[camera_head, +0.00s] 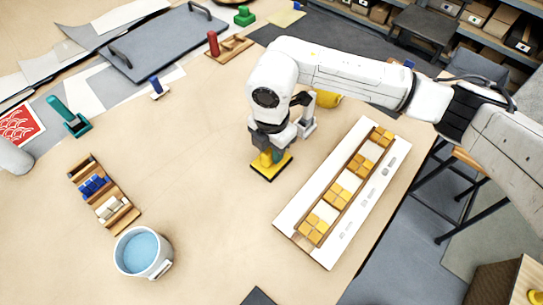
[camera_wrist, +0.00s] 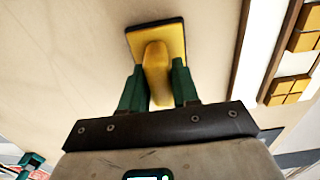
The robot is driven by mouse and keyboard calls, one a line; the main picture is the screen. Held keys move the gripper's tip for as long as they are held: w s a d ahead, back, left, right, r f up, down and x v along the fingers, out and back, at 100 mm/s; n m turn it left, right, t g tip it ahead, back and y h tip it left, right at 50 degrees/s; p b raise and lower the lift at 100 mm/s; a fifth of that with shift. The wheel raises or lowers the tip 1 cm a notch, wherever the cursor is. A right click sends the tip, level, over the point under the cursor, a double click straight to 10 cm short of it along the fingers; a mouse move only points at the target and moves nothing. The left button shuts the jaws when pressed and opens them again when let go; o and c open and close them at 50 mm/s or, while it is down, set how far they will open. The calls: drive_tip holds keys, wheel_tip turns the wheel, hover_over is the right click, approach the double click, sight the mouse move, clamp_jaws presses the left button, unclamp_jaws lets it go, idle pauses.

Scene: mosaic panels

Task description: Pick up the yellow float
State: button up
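The yellow float (camera_head: 281,167) has a flat yellow plate with a dark underside and a raised yellow handle. In the head view it is at the middle of the table, under my gripper (camera_head: 267,150), which partly covers it. In the wrist view my gripper (camera_wrist: 157,75) has its two green fingers on either side of the handle of the float (camera_wrist: 170,36). The fingers are very close to the handle; I cannot tell whether they press on it. The float looks flat and at the tabletop; any small gap under it cannot be made out.
A white panel (camera_head: 285,222) with yellow tile blocks lies to the right. A bucket of blue water (camera_head: 143,252) and a wooden rack (camera_head: 82,171) are at the left. A grey board (camera_head: 165,45) lies at the back. The table in front of the float is clear.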

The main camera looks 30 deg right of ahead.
clamp_jaws()
drive_tip(key=shift+r, duration=0.15)
drive_tip(key=shift+r+b, duration=0.35)
drive_tip(key=shift+r, duration=0.15)
drive_tip(key=s+r+b, duration=0.3)
drive_tip(key=s+r, duration=0.8)
drive_tip(key=s, duration=0.3)
drive_tip(key=shift+d+r+b, duration=0.35)
drive_tip(key=shift+d+r, duration=0.05)
